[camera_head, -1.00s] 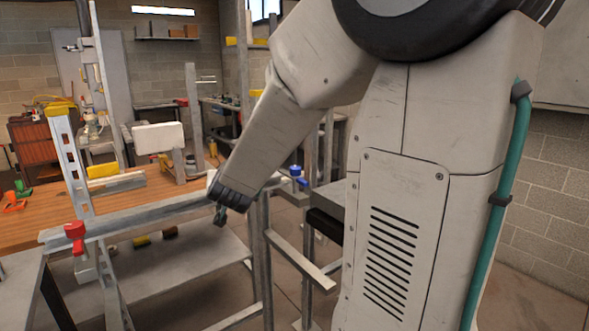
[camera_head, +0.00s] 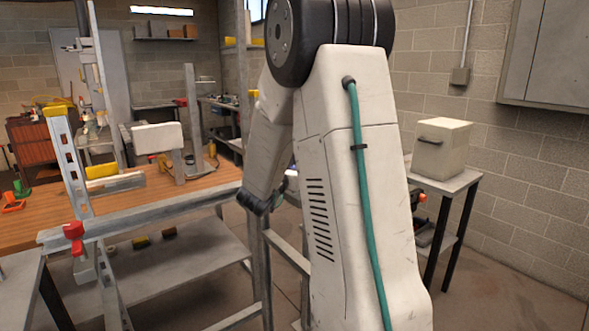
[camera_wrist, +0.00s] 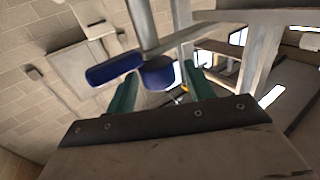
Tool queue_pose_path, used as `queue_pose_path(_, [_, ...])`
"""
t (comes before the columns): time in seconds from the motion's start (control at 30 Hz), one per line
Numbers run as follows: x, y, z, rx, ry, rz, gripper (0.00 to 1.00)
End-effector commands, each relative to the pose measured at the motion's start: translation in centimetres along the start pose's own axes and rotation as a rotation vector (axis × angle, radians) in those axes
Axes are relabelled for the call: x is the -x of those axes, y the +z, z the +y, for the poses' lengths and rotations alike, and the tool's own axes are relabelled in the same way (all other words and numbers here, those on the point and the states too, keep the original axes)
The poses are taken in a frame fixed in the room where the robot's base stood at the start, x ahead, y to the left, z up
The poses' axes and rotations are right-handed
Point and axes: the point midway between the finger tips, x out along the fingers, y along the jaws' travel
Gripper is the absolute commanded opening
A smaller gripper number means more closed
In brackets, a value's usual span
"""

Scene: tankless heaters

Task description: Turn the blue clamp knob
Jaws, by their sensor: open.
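The blue clamp knob (camera_wrist: 158,72) shows in the wrist view as a dark blue round piece, with a blue bar-shaped part (camera_wrist: 115,69) to its left. My gripper (camera_wrist: 160,84) is open, its two teal fingers on either side of the round part. I cannot tell whether they touch it. A grey metal post (camera_wrist: 141,24) rises behind the knob. In the head view my arm hides most or all of the knob and most of the gripper.
A wooden-topped workbench (camera_head: 205,186) with a metal edge stands at left. A red clamp (camera_head: 75,236) sits on its front rail. At right, a white box (camera_head: 441,149) stands on a small table. Metal framing crowds the knob in the wrist view.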

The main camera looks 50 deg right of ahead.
Motion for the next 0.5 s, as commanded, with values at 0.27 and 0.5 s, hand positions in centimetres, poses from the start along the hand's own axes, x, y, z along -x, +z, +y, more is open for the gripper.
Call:
queue_pose_path(0.27, [-0.57,0.04,-0.01,0.001,-0.002,-0.001,0.53])
queue_pose_path(0.5, [-0.55,0.02,-0.01,0.0,-0.002,-0.001,0.09])
